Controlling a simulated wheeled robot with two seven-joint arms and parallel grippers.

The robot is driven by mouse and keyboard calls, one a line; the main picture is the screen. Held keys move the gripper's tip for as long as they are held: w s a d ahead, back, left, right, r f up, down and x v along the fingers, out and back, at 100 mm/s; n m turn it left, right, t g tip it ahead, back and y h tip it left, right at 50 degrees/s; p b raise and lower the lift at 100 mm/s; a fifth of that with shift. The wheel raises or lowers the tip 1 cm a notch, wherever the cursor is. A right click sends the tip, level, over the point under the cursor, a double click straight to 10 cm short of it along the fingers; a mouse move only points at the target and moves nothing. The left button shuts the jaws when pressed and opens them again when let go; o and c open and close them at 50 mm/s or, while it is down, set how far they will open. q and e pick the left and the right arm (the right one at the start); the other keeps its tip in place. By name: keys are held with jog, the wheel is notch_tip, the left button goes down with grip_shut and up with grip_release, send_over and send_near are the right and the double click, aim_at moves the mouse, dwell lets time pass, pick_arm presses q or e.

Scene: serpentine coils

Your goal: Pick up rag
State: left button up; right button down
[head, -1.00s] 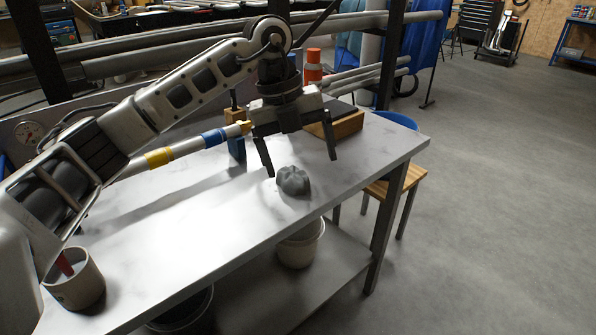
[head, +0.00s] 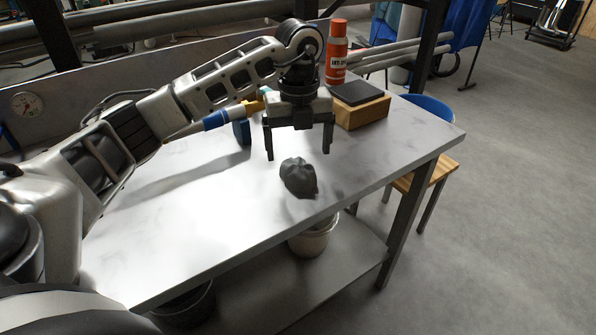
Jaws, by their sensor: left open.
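The rag (head: 299,178) is a crumpled dark grey bundle lying on the white marbled tabletop (head: 200,235), near its front edge. My left gripper (head: 298,155) points down above and slightly behind the rag, with its fingers spread apart. It is open and empty, and no contact with the rag shows. My right gripper is not in view.
A wooden block with a dark top (head: 361,110) and an orange-red can (head: 337,52) stand behind and right of the gripper. A blue and yellow tube (head: 222,118) lies behind my arm. A wooden stool (head: 437,172) is beyond the right edge.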

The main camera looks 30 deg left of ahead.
aim_at(298, 164)
pick_arm(q)
jog(key=shift+s+f+p, duration=0.1)
jog(key=shift+f+p, duration=0.35)
jog(key=shift+f, duration=2.3)
jog(key=c, duration=1.1)
